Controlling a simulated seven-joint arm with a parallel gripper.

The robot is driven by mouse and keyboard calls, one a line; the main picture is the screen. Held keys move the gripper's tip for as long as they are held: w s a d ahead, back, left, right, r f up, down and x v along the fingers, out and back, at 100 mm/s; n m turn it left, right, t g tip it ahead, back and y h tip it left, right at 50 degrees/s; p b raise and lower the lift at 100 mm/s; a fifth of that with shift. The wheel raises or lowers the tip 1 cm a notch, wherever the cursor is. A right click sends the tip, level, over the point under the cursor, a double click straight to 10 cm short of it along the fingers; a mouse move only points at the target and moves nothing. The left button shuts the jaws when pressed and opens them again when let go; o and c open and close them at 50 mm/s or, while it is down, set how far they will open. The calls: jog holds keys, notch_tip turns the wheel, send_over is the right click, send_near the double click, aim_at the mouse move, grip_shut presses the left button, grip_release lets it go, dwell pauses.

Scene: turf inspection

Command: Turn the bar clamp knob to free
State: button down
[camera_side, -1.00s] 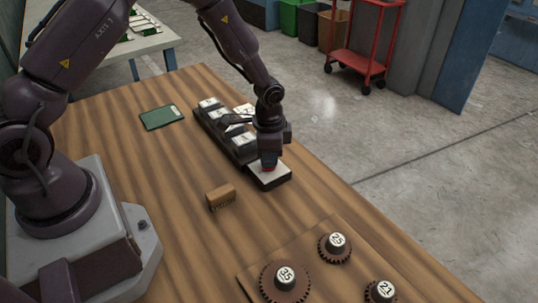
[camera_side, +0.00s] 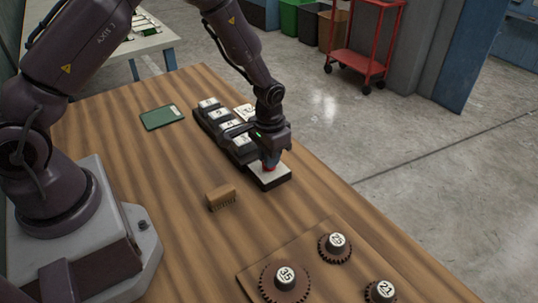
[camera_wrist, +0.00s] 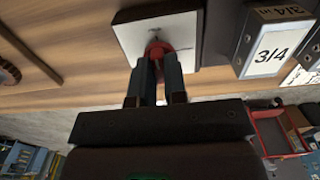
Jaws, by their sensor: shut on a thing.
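The red knob (camera_wrist: 158,48) sits on a white plate on a dark block. In the side view this block (camera_side: 278,176) is at the near end of a dark rack. My gripper (camera_wrist: 159,62) is shut on the knob, with one finger on each side of it. In the side view my gripper (camera_side: 270,163) points down over the white plate, and a little red shows at its tips. A small mark shows on the plate beyond the knob in the wrist view, too small to read. The fingers hide part of the knob.
The dark rack (camera_side: 213,124) with white-labelled blocks runs close beside my gripper; a "3/4" block (camera_wrist: 270,48) is nearest. A brush (camera_side: 221,197), a green booklet (camera_side: 162,118) and a board with numbered gears (camera_side: 283,283) lie on the wooden table. Bare wood lies between them.

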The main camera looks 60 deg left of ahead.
dwell(0.3)
jog(key=c, duration=1.2)
grip_release()
jog(key=shift+o, duration=0.2)
jog(key=shift+r, duration=0.15)
notch_tip(320, 180, up, 13)
jog(key=shift+s, duration=0.1)
